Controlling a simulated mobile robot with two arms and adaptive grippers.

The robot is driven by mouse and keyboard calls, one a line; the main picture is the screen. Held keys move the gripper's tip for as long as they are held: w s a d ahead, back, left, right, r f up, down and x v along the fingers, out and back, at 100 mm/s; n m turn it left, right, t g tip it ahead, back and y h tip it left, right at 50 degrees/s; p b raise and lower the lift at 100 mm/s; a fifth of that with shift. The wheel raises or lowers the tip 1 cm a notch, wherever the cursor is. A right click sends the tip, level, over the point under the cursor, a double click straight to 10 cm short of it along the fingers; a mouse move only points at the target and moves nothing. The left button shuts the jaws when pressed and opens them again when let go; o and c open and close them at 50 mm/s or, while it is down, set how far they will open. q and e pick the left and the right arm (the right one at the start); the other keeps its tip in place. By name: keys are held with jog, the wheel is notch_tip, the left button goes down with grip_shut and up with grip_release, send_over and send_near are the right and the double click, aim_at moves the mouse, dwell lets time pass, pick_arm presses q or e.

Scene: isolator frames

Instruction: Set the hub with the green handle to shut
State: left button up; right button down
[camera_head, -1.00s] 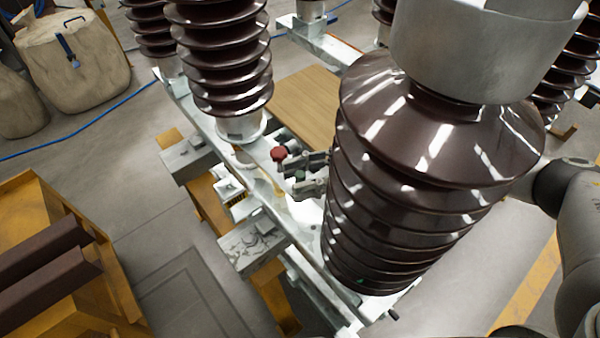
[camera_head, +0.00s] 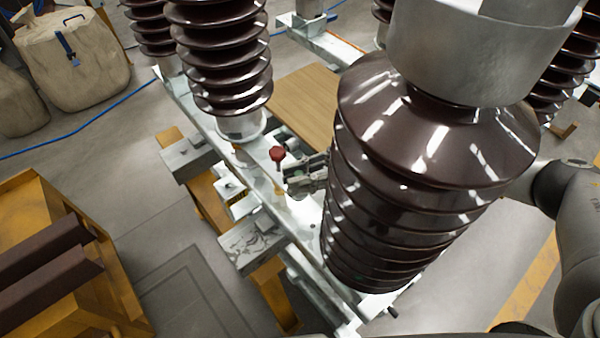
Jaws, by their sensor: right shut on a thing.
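My right gripper (camera_head: 299,178) shows just left of the large brown ribbed insulator, which hides most of its arm and wrist. Its fingers are shut at the spot of the green handle, on the pale metal frame. The handle and its hub are covered by the fingers, so the hub's setting cannot be read. A red handle (camera_head: 277,154) stands upright on the frame, just left of the gripper and apart from it. My left gripper is not in view.
The large insulator (camera_head: 420,190) stands close on the right, with another ribbed insulator (camera_head: 222,60) behind left. A wooden board (camera_head: 305,103) lies beyond the handles. A yellow cart (camera_head: 60,270) stands at lower left.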

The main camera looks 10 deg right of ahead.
jog(key=s+a+m+t+p, duration=0.1)
jog(key=s+a+p, duration=0.2)
jog(key=a, duration=0.5)
jog(key=shift+s+t+p, duration=0.15)
jog(key=shift+t+p, duration=0.25)
jog(key=shift+p, duration=0.05)
jog(key=c, duration=1.3)
grip_release()
jog(key=shift+c, duration=0.2)
